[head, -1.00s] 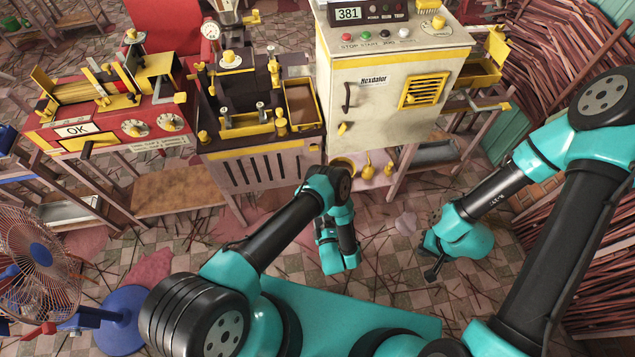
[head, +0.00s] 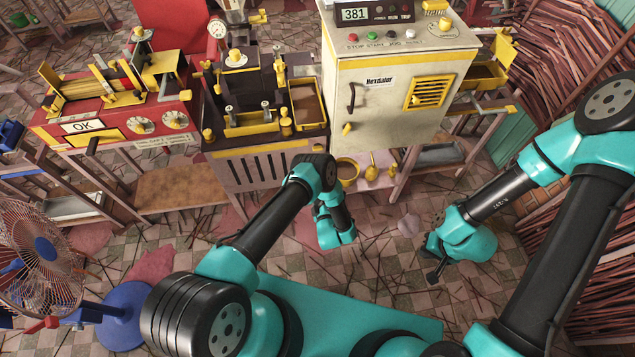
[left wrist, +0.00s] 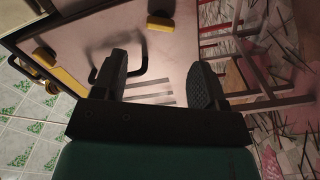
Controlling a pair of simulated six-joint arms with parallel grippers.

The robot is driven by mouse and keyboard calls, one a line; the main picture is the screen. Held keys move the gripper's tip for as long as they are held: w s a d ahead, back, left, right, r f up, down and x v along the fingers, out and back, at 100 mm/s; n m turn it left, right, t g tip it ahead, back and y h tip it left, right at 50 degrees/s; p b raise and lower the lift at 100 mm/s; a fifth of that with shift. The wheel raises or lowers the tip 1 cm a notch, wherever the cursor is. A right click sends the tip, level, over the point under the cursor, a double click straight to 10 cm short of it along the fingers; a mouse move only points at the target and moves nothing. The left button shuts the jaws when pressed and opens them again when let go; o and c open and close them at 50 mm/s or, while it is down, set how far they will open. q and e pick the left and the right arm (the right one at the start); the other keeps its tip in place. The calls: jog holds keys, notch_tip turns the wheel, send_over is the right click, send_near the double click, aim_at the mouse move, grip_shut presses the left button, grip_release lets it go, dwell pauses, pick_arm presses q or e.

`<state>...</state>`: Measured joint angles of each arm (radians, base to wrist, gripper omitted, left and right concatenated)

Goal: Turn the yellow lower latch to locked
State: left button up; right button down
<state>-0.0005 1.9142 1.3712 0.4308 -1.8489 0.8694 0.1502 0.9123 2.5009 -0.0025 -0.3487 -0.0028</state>
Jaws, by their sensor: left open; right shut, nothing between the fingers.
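A small yellow latch (head: 347,129) sits low on the left side of the cream cabinet's door (head: 385,115), below a black handle (head: 351,97). It looks tilted; its exact setting is too small to tell. In the left wrist view, my left gripper (left wrist: 157,80) is open and empty, with its fingers apart before a pale panel. A dark curved handle shows between and beyond the fingers, and a yellow part (left wrist: 160,23) lies above them. The left fingertips are hidden in the head view. My right gripper (head: 433,272) is shut and empty, low over the floor, away from the cabinet.
A dark extruder (head: 262,175) stands left of the cabinet, and a red machine with an OK sign (head: 82,126) farther left. A fan (head: 40,250) stands at lower left. Bundled sticks (head: 590,265) line the right.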

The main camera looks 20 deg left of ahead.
pick_arm(q)
jog(key=x, duration=0.7)
jog(key=shift+w+a, duration=0.2)
jog(key=shift+w, duration=0.1)
jog(key=c, duration=0.9)
